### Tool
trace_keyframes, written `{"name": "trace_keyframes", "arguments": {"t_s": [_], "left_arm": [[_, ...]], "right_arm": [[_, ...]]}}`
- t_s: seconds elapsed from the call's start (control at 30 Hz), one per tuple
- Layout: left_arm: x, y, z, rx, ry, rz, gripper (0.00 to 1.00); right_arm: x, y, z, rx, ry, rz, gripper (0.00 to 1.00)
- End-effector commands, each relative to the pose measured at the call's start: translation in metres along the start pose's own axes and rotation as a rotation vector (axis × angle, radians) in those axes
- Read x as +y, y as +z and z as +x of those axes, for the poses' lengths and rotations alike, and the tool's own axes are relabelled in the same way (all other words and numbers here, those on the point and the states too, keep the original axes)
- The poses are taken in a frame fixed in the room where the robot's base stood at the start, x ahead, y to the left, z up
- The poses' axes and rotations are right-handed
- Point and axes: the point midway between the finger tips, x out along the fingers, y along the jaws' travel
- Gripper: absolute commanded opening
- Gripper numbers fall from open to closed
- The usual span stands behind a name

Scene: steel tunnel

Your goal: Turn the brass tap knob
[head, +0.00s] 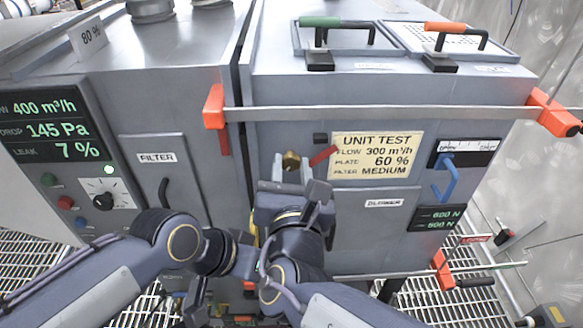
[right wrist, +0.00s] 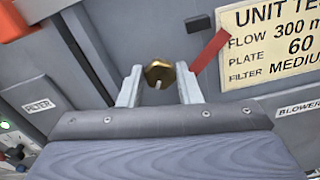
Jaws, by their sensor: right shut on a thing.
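The brass tap knob (head: 291,159) is on the front of the grey cabinet, left of the yellow test plate. It also shows in the right wrist view (right wrist: 159,74) as a faceted brass piece between two pale fingers. My right gripper (head: 290,176) is shut on the knob, with one finger on either side of it. The fingers also show in the right wrist view (right wrist: 159,88). My left gripper (head: 195,303) hangs low beside my right arm, away from the knob. Its jaws are too unclear to read.
A red tab (head: 323,155) sits close right of the knob, beside the UNIT TEST plate (head: 376,155). A long metal bar (head: 380,114) with orange ends crosses above. A blue handle (head: 445,179) is at the right. The filter door (head: 157,172) is at the left.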

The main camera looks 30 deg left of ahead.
Motion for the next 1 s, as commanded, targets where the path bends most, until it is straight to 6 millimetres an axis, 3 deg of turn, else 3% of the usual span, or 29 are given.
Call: {"name": "trace_keyframes", "arguments": {"t_s": [0.37, 1.0], "left_arm": [[-0.012, 0.013, 0.027, 0.000, 0.000, 0.000, 0.00], [-0.055, 0.060, 0.120, 0.000, 0.000, 0.000, 0.00]], "right_arm": [[-0.003, -0.005, 0.000, -0.003, 0.000, 0.130, 0.08], [-0.005, -0.008, 0.000, -0.003, 0.001, 0.713, 0.08]]}}
